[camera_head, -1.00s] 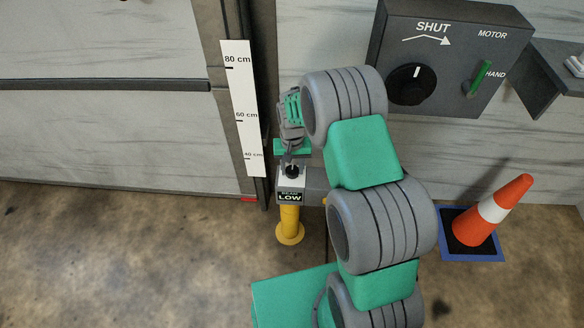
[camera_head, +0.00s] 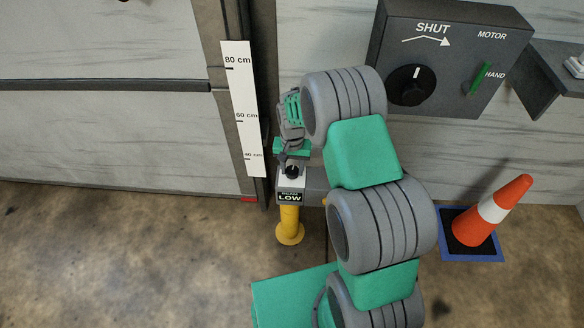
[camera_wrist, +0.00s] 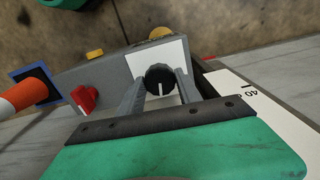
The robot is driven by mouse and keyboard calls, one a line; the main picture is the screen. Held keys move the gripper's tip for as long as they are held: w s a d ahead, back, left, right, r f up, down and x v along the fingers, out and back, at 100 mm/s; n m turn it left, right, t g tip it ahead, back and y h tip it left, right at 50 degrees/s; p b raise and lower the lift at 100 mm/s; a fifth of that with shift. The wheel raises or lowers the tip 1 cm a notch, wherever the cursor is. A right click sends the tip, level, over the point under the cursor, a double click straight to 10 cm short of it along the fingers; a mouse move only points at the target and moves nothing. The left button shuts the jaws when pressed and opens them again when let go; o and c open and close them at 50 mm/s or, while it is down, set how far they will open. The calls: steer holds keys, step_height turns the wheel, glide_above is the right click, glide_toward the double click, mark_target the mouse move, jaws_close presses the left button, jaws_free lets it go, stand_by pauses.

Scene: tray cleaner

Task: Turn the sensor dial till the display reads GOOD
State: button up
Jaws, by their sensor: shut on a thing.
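The sensor dial (camera_wrist: 159,78) is a small black knob with a white mark, on a white plate on top of the grey sensor box. It also shows in the head view (camera_head: 292,170). The box stands on a yellow post (camera_head: 290,222). In the head view my gripper comes down on the dial from above.
A grey control box (camera_head: 450,55) marked SHUT, MOTOR and HAND hangs on the wall. An orange cone (camera_head: 490,212) stands on a blue-edged mat at right. A height scale (camera_head: 243,110) is beside the door. A red knob (camera_wrist: 84,98) sits beside the dial's plate.

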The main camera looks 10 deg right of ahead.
mark_target(292, 170)
steer(key=shift+m, duration=2)
steer(key=o, duration=1.4)
steer(key=shift+c, duration=0.2)
step_height(292, 170, up, 8)
steer(key=shift+f+p, duration=0.1)
steer(key=shift+p, duration=0.75)
